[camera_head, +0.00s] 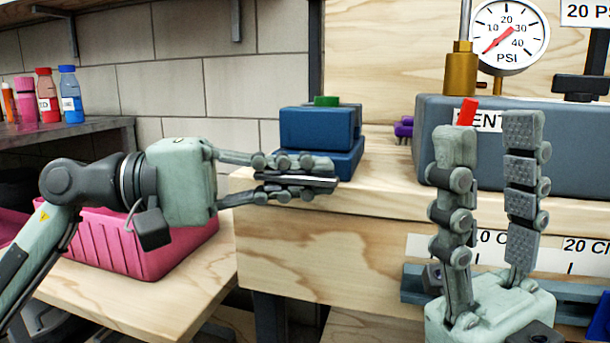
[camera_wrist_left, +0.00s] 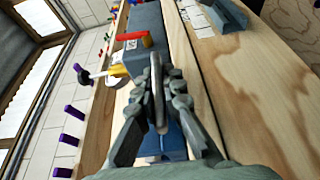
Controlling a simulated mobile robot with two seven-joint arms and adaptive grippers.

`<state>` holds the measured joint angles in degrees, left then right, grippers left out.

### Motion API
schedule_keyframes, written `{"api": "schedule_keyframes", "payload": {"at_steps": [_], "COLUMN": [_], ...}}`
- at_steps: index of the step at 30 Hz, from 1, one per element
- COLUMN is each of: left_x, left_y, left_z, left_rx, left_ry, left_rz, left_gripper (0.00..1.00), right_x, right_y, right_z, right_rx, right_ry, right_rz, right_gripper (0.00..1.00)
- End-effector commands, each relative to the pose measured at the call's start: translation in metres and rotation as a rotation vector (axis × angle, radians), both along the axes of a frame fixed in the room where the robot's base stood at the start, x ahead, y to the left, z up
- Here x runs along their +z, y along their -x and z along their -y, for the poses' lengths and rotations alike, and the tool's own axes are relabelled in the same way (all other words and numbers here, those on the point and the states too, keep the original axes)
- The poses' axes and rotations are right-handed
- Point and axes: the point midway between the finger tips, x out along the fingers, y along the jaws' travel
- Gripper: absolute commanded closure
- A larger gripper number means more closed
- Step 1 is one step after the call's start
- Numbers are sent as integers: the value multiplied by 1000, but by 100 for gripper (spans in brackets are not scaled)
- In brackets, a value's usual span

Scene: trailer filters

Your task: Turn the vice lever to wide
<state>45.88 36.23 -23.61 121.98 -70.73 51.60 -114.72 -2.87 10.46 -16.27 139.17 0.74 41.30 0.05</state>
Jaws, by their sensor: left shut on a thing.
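A blue vice-like block (camera_head: 318,128) with a green piece on top stands at the left end of the wooden bench. In front of it, my left gripper (camera_head: 325,175) is shut on a grey metal bar that looks like the vice lever. In the left wrist view, this bar (camera_wrist_left: 157,90) runs lengthwise between the fingers of my left gripper (camera_wrist_left: 160,88), with blue metal below. The fingers hide where the bar joins the vice. My right gripper (camera_head: 488,130) points up with its fingers apart and empty, in front of the bench.
A grey box (camera_head: 570,140) with a red handle (camera_head: 467,112) and a pressure gauge (camera_head: 510,35) stands behind my right gripper. A pink bin (camera_head: 150,245) sits below my left arm. Bottles (camera_head: 70,95) stand on the left shelf. A centimetre scale (camera_head: 550,250) is on the bench front.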

Motion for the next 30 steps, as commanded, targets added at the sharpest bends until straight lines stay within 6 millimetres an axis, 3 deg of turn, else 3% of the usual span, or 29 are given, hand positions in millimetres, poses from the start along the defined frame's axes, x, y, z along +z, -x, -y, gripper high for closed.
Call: {"api": "schedule_keyframes", "payload": {"at_steps": [12, 13, 17, 26, 30], "left_x": [3, 3, 2, 1, 0], "left_y": [0, 0, 0, 0, 0], "left_z": [0, 0, 0, -1, -12], "left_rx": [1, 2, 1, 0, 3], "left_ry": [12, 12, 10, 7, 7], "left_rz": [1, 1, 1, 0, -2], "left_gripper": [100, 88, 72, 71, 71], "right_x": [0, 0, 0, 0, 0], "right_y": [0, 0, 0, 1, 1], "right_z": [0, 0, 0, 0, 0], "right_rx": [0, 0, 0, 1, 1], "right_ry": [0, 0, 0, -3, -2], "right_rz": [1, 1, 1, 1, 1], "right_gripper": [60, 60, 60, 60, 60]}}
